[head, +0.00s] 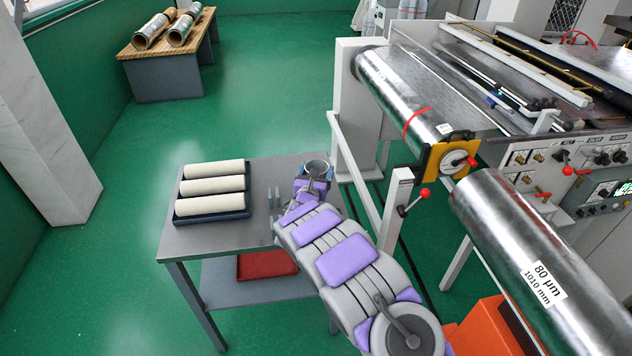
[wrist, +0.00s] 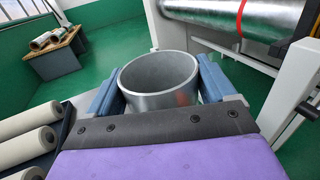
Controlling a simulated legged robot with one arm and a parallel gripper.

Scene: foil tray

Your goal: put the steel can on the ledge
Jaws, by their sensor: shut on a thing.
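The steel can (head: 317,166) is a short, open-topped grey metal cylinder. It is at the right back corner of the grey table in the head view. In the wrist view the can (wrist: 158,92) stands mouth up between the two blue fingers of my gripper (wrist: 162,85). My gripper (head: 314,180) is shut on the can, one finger on each side. The can's lower part is hidden by my wrist, so I cannot tell whether it touches the table. I cannot tell which surface is the ledge.
The grey table (head: 215,240) carries a dark tray (head: 236,214) with three cream rolls. Narrow blue-grey pieces (head: 273,205) stand near my arm. The foil machine (head: 385,90) and a large steel roll (head: 510,230) are at right. A wooden-topped bench (head: 142,50) is far left. Green floor is clear between.

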